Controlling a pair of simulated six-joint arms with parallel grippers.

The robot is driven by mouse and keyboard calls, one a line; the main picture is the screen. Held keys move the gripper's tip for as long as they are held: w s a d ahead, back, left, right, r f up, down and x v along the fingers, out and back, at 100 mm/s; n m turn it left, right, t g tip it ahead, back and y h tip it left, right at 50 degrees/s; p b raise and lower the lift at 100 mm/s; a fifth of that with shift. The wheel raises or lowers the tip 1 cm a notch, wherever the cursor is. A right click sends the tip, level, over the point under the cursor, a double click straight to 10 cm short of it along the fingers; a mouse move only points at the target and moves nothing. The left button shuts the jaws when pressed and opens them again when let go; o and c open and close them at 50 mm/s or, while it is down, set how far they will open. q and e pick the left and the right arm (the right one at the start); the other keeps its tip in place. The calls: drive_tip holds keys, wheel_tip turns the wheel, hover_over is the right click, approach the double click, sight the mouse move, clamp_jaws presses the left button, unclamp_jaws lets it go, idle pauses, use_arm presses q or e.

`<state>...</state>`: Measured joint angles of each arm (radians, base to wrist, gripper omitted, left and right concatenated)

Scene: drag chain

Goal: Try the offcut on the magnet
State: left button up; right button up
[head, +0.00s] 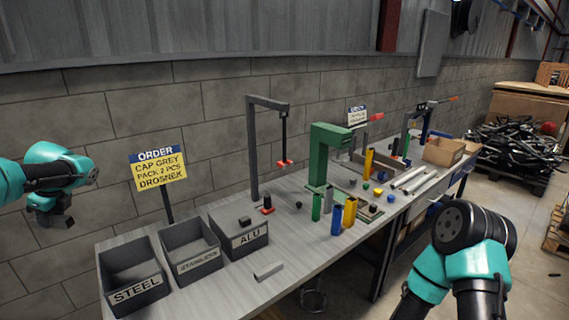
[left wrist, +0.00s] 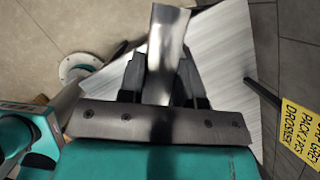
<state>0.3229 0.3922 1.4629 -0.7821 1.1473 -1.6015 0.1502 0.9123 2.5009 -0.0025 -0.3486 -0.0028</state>
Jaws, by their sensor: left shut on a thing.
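My left gripper (head: 57,220) is at the far left in the head view, in front of the block wall and left of the bins, with its fingers pointing down. In the left wrist view the gripper (left wrist: 162,85) is shut on a shiny silver metal offcut (left wrist: 165,50), which stretches out past the fingertips. In the head view the held offcut is hard to make out. The magnet (head: 285,163), a red-and-black piece, hangs from a grey gallows stand (head: 252,145) on the bench, well to the right of my left gripper. My right gripper is out of view.
A steel bin (head: 133,284), a middle bin (head: 192,255) and an alu bin (head: 239,240) stand at the bench's left end. A grey channel piece (head: 268,270) lies before them. A green press (head: 325,155) and coloured tubes stand further right. A yellow order sign (head: 158,172) rises behind the bins.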

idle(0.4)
use_arm(q)
drive_tip(key=s+d, duration=0.6)
drive_tip(key=s, duration=0.2)
idle(1.6)
